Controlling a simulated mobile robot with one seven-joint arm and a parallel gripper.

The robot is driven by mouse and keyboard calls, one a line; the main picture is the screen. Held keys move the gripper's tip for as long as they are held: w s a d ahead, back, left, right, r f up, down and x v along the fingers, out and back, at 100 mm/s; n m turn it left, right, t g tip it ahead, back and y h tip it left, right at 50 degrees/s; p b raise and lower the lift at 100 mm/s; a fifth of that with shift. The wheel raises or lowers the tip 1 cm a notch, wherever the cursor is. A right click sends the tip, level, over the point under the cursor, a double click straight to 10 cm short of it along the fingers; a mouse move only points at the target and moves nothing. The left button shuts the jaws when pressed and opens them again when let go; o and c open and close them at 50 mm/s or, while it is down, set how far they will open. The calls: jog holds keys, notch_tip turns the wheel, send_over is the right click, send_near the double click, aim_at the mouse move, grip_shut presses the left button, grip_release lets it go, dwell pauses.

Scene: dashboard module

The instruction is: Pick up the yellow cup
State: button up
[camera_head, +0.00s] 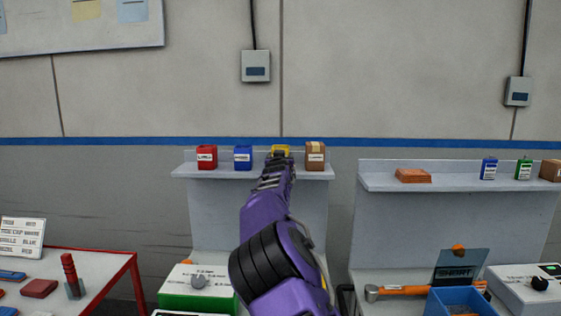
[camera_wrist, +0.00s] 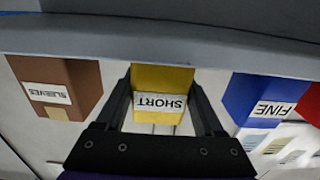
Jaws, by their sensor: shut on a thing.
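The yellow cup (camera_head: 281,148) is at the shelf of the middle station in the head view, mostly hidden behind my arm. In the wrist view, which is upside down, the yellow cup (camera_wrist: 162,80) carries a label reading SHORT. My gripper (camera_wrist: 160,88) has one dark finger on each side of the cup and is shut on it. In the head view my gripper (camera_head: 279,158) reaches the shelf's front edge. I cannot tell whether the cup touches the shelf.
The shelf (camera_head: 222,173) also holds a red container (camera_head: 207,157), a blue one (camera_head: 243,157) labelled FINE in the wrist view, and a brown box (camera_head: 315,156) labelled SLEEVES close beside my gripper. A second shelf (camera_head: 455,181) stands to the right, its middle clear.

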notch_tip(320, 180, up, 10)
jog(key=shift+p, duration=0.4)
dwell(0.6)
jog(key=shift+d, duration=0.1)
dwell(0.7)
